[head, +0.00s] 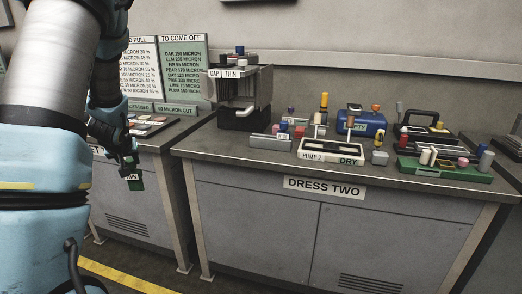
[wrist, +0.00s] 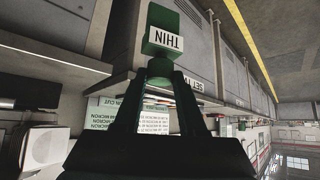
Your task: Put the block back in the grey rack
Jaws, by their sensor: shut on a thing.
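My gripper (head: 131,167) is shut on a green block (head: 136,183) with a white label, at the left of the head view, in front of the left bench. In the wrist view my gripper (wrist: 161,78) pinches a round green knob of the block (wrist: 163,22), and the label reads THIN, upside down. A low grey rack (head: 262,142) sits on the right bench near its left front, with small coloured pieces at it. The held block is well apart from this rack. Whether the rack has an empty place is too small to tell.

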